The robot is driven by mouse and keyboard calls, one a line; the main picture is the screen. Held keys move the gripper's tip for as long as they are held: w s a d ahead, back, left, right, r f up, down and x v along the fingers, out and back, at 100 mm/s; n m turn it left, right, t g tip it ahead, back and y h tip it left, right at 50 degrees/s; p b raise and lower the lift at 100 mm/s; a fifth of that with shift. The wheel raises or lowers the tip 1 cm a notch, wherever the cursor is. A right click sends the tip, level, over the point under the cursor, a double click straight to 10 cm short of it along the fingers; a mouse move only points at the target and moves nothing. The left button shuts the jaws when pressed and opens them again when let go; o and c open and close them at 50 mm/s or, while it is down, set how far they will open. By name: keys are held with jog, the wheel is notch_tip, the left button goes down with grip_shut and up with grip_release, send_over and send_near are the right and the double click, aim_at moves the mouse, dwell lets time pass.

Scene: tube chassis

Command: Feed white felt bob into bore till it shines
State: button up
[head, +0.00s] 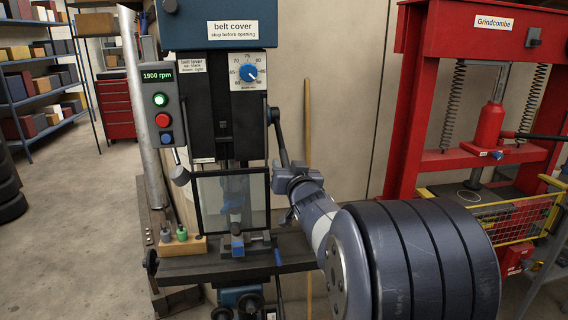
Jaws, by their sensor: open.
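A drill press stands in the middle of the head view, its display (157,77) reading 1900 rpm. Behind a clear framed guard (208,222) the spindle hangs with a pale, bluish tip (235,203); I cannot tell whether this is the white felt bob. Below it a small vise (258,246) on the table holds a blue part (237,247). The bore is too small to make out. A dark feed lever (281,140) comes down on the press's right side. My gripper (287,190) is open at its lower end; I cannot tell whether it touches the lever.
A wooden block (185,245) with grey and green bobs stands left of the guard. The green button (160,99) glows above a red one (162,120). A speed dial (248,72) is on the head. A red press (420,100) stands right; a metal tube (140,110) leans left.

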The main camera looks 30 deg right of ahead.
jog(key=shift+x, duration=0.95)
jog(key=shift+c, duration=0.4)
grip_shut()
